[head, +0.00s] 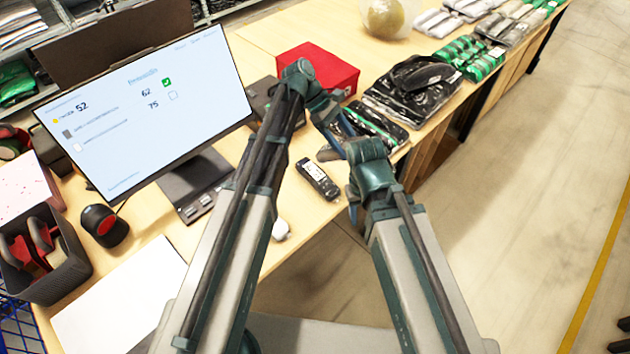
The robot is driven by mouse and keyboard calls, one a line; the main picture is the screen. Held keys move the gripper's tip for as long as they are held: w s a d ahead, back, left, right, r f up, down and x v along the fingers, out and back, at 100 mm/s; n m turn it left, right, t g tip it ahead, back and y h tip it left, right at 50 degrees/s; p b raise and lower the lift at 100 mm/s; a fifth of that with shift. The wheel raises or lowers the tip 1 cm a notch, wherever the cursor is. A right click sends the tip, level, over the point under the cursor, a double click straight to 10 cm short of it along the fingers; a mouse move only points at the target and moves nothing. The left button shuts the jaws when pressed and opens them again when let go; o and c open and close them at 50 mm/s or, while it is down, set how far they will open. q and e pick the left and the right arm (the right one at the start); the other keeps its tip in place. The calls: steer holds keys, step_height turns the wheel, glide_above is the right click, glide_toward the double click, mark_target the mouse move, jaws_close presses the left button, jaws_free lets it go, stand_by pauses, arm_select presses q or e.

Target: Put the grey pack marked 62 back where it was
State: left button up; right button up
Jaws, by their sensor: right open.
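No pack with a readable 62 shows, so I cannot tell which one is the grey pack marked 62. Light grey packs (437,22) lie at the far end of the table, with darker grey and green packs beside them. My right gripper (340,165) is open above the table, near the black handheld device and the dark packs with a green stripe (386,127). I see nothing held in it.
A monitor (150,105) showing 52, 62 and 75 stands at left; 62 has a green tick. A red box (318,66), bagged black clothing (412,86) and a handheld device (318,180) lie on the table. A grey bin (62,277) is at lower left.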

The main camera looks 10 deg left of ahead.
mark_target(331, 151)
arm_select(q)
steer(key=shift+w+d+f, duration=0.15)
steer(key=shift+f, duration=0.15)
steer(key=a+f, duration=0.1)
steer(key=s+a+f+y+b, duration=0.2)
steer(key=f, duration=0.1)
steer(key=shift+m+t, duration=0.3)
steer(key=shift+t, duration=0.1)
steer(key=s+a+f+m+t+y+b, duration=0.1)
steer(key=s+a+f+y, duration=0.15)
steer(key=a, duration=0.25)
steer(key=s+a+f+m+t+y+b, duration=0.1)
steer(key=a+f+t+y+b, duration=0.15)
steer(key=a, duration=0.35)
steer(key=shift+g+y, duration=0.3)
steer(key=shift+g, duration=0.05)
step_height(331, 151, down, 11)
steer(key=b, duration=0.9)
steer(key=shift+d, duration=0.15)
steer(key=shift+r, duration=0.2)
steer(key=shift+f, duration=0.1)
